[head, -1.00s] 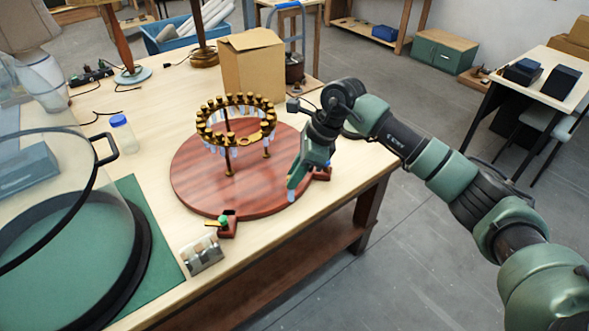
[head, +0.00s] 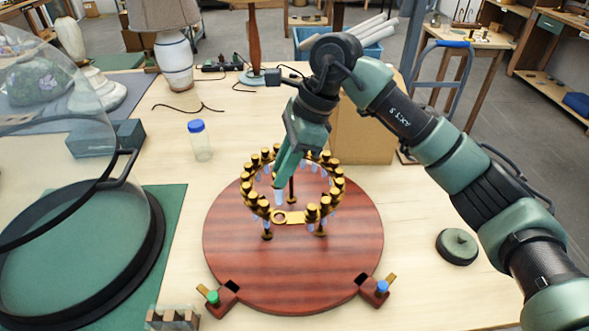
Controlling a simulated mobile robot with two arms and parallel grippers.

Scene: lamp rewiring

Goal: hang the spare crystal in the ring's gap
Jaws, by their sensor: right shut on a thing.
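The brass ring (head: 294,217) stands on thin posts over a round reddish wooden board (head: 345,255). Gold caps with pale crystals hanging below them line the ring. At its front is a bare flat stretch without caps, the gap, with a round hole at its left end. My right gripper (head: 281,180) points down over the ring's left-front part, shut on the spare crystal (head: 279,197). The pale blue crystal hangs below the fingertips, above and behind the bare stretch. Its top is hidden by the fingers. My left gripper is not in view.
A large glass dome (head: 60,210) and green mat (head: 172,215) fill the left. A cardboard box (head: 362,135) is close behind my right arm. Small clamps with green (head: 213,297) and blue (head: 382,287) knobs sit at the board's front.

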